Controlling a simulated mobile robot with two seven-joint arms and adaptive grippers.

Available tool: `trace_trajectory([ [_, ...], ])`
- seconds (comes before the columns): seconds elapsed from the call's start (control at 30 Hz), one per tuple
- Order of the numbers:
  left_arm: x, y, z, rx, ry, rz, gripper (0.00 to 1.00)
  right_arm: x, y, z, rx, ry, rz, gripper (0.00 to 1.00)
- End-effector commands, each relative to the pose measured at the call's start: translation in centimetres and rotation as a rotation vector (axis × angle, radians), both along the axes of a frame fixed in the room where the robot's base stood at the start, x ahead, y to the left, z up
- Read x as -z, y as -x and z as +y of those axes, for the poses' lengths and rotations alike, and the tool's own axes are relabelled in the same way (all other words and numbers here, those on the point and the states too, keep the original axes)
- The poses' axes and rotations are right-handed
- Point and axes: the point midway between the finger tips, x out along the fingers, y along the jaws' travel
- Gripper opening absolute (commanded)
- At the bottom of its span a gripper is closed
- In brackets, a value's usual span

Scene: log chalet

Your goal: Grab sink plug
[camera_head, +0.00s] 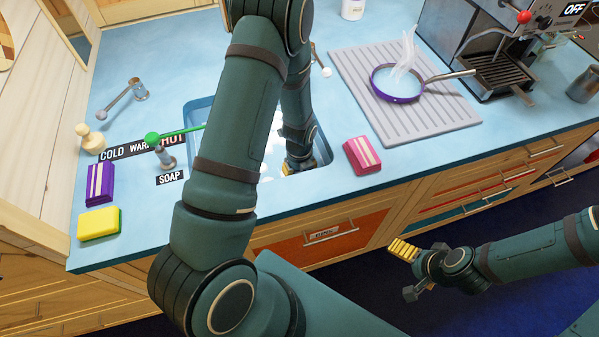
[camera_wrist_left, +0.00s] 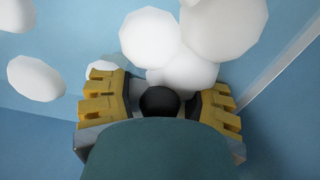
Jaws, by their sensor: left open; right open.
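The blue sink (camera_head: 323,145) is set into the counter, partly hidden behind my left arm. My left gripper (camera_head: 299,166) reaches down into it. In the left wrist view my left gripper (camera_wrist_left: 160,106) is open, its yellow fingers spread on either side of a dark rounded knob (camera_wrist_left: 160,101). The knob looks like the top of the sink plug, but its lower part is hidden, and I cannot tell if the fingers touch it. White foam balls (camera_wrist_left: 150,37) lie around and beyond it. My right gripper (camera_head: 408,271) is open and empty in front of the drawers.
A tap with a green-knobbed lever (camera_head: 152,138) stands left of the sink. Sponges, including a pink one (camera_head: 362,155) and a yellow one (camera_head: 99,223), lie on the counter. A purple-rimmed pan (camera_head: 398,98) sits on the grey drainer (camera_head: 437,121). A coffee machine (camera_head: 492,50) stands at the right.

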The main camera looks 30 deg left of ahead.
Motion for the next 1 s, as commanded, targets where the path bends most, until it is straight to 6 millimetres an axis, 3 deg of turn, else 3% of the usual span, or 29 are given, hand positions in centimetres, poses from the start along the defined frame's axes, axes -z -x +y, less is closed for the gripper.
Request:
trace_trajectory([
  [0.27,0.2,0.0,0.0,0.0,0.0,0.0,0.49,0.0,0.0,0.0,0.0,0.0,0.0,1.0],
  [0.4,0.2,0.0,0.0,0.0,0.0,0.0,0.0,0.0,0.0,0.0,0.0,0.0,0.0,1.0],
  [0.8,0.0,0.0,0.0,0.0,0.001,-0.001,0.0,0.0,0.0,0.0,0.0,0.0,0.0,1.0],
  [1.0,-2.4,-0.1,0.0,0.0,0.0,-0.004,0.0,-0.5,-0.1,0.0,0.002,0.0,-0.002,1.0],
])
